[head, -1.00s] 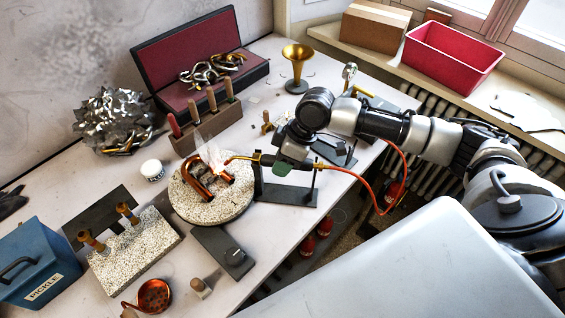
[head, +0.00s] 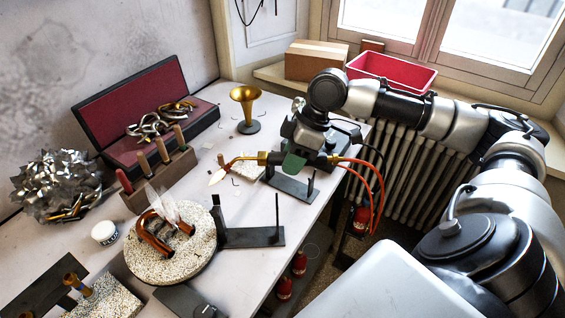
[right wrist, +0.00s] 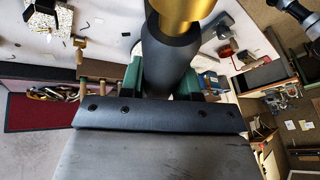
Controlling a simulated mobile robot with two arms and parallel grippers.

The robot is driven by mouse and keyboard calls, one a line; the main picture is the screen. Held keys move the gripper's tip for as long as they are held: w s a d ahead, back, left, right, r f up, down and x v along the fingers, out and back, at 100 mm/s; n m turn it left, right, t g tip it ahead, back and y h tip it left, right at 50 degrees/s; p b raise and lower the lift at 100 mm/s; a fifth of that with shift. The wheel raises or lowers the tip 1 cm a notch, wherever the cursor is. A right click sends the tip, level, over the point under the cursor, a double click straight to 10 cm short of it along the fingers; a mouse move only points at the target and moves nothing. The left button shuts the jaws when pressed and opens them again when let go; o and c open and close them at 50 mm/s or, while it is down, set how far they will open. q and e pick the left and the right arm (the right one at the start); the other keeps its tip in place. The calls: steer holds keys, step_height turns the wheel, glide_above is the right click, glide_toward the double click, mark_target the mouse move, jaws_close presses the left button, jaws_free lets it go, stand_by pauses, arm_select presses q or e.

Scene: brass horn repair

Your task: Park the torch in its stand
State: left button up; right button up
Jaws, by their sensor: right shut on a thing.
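My right gripper (head: 294,162) is shut on the torch (head: 262,158), which has a brass neck and red hoses trailing from its rear. The torch is held roughly level, with a pale flame at its left end. In the right wrist view its dark body (right wrist: 168,62) sits between the green finger pads. A dark stand with two uprights (head: 250,237) is on the bench, below and left of the torch. A second dark stand (head: 292,186) is under the gripper, partly hidden. I cannot tell which is the torch's. My left gripper is out of view.
A round speckled soldering block (head: 185,262) with a copper bow (head: 150,235) lies left of the nearer stand. A brass bell (head: 245,108) stands behind the torch. A wooden tool rack (head: 158,175) is at the left. The bench edge is close at the right.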

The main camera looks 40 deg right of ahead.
steer(key=w+d+f+m+t+p, duration=0.25)
steer(key=w+d+m, duration=0.2)
steer(key=w, duration=0.35)
steer(key=shift+m+h, duration=0.6)
steer(key=shift+m, duration=0.35)
steer(key=w+d+f+b, duration=0.1)
steer(key=f, duration=0.2)
steer(key=w+d+f+b, duration=0.1)
steer(key=f+b, duration=0.1)
steer(key=f, duration=0.2)
steer(key=w+d+f+b, duration=0.1)
steer(key=d+f+b, duration=0.1)
steer(key=f, duration=0.2)
steer(key=shift+w+f, duration=0.15)
steer(key=shift+f, duration=0.05)
steer(key=shift+f+b, duration=0.35)
steer(key=shift+f, duration=0.8)
steer(key=shift+p, duration=0.45)
steer(key=shift+f, duration=0.1)
steer(key=o, duration=1.6)
steer(key=shift+c, duration=0.2)
